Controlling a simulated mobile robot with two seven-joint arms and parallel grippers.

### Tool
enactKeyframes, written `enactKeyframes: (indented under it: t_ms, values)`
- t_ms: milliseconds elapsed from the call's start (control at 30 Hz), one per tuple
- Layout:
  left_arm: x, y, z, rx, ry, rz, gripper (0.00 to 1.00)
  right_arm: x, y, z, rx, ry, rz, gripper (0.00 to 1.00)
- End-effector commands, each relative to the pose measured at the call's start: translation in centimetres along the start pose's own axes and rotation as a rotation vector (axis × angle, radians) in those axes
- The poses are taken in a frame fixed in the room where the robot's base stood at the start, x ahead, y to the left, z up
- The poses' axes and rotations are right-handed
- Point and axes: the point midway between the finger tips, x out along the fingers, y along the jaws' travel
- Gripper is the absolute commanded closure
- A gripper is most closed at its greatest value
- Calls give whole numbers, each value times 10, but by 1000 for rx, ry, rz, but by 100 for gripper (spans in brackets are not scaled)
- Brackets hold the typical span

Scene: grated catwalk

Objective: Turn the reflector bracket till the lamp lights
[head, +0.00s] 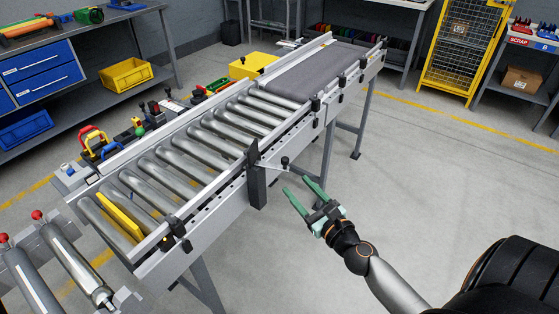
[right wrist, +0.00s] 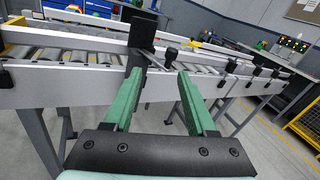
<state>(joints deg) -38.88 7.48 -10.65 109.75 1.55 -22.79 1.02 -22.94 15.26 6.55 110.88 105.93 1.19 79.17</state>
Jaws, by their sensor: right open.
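A dark upright plate on the conveyor's near side rail (head: 257,186), with a thin arm ending in a black knob (head: 285,161), looks like the reflector bracket. In the right wrist view the dark plate (right wrist: 142,34) stands just beyond my fingers, and the knob (right wrist: 170,54) shows between the fingertips. My right gripper (head: 297,186) is open and empty, in front of the conveyor and a little short of the knob, apart from it. I cannot make out a lit lamp for certain. My left gripper is not in view.
The roller conveyor (head: 165,172) runs into a grey belt (head: 325,72). A yellow piece (head: 120,216) lies on the rollers. A small box with a blue button (head: 70,171) is at the far left side. The floor (head: 430,170) right of the conveyor is clear.

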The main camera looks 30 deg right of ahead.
Motion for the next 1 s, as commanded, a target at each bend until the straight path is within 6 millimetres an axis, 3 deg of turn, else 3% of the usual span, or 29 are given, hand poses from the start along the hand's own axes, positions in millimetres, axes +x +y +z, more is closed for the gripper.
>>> enactKeyframes:
  t_ms: [133,367,800,1000]
  values:
    - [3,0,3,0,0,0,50,5,-14,2,170,-14,-37,43]
    - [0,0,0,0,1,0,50,24,-18,5,206,-18,-42,43]
    - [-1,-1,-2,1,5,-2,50,100,-20,5,201,-17,-41,43]
    - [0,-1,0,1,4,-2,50,122,-21,4,201,-16,-41,43]
